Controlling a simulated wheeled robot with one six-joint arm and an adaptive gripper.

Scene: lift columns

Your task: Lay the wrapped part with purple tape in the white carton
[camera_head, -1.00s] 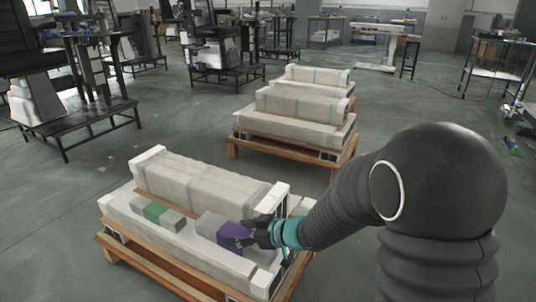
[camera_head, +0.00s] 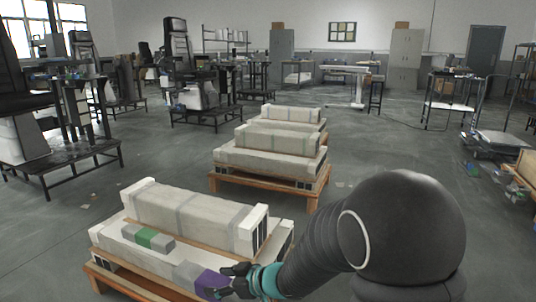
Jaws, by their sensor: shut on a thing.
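The wrapped part with purple tape (camera_head: 207,281) is a grey block with a purple band, low in the picture at the front edge of the nearest wrapped stack. My gripper (camera_head: 228,282) is shut on its purple end from the right. I cannot tell whether the part touches the stack below. A similar grey part with green tape (camera_head: 148,238) lies on the stack's ledge to its upper left. I cannot make out a white carton in this view.
The nearest wrapped stack (camera_head: 190,212) sits on a wooden pallet (camera_head: 97,277). More wrapped stacks (camera_head: 268,160) on pallets stand behind it. A black workstation (camera_head: 65,150) is at left, and a pallet (camera_head: 526,168) at the right edge. Grey floor between is clear.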

